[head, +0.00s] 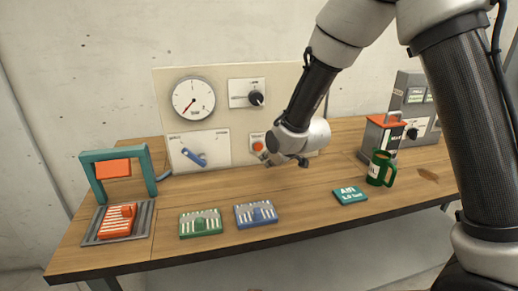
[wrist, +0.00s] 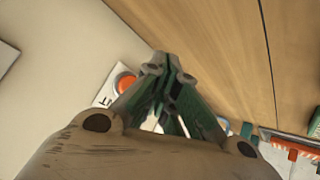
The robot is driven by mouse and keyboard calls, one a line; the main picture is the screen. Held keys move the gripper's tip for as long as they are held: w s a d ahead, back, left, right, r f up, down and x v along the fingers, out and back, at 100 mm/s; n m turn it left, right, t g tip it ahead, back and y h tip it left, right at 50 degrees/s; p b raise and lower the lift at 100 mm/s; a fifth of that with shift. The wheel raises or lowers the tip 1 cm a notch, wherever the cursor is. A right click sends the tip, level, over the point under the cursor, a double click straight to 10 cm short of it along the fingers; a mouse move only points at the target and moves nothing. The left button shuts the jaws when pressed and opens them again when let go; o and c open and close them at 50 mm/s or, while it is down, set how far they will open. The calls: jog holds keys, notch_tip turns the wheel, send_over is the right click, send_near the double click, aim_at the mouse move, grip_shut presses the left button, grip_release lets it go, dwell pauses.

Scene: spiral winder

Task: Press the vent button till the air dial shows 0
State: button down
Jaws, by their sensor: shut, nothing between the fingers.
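The vent button is likely the orange round button (head: 258,146) on a small white plate of the upright panel. It also shows in the wrist view (wrist: 125,82), just left of my fingertips. My gripper (head: 265,158) is shut and empty, close to the button at its lower right. My fingertips (wrist: 158,66) look beside the button, not over its middle; whether they touch it I cannot tell. The round white air dial (head: 193,98) is at the panel's upper left. Its red needle points to the lower left; its figures are too small to read.
The panel (head: 222,85) also bears a black knob (head: 256,98) and a blue lever (head: 195,158).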

jog(key=shift+s+d, duration=0.15)
jog(key=shift+s, duration=0.35)
jog(key=shift+s+d, duration=0.15)
jog(key=shift+s, duration=0.35)
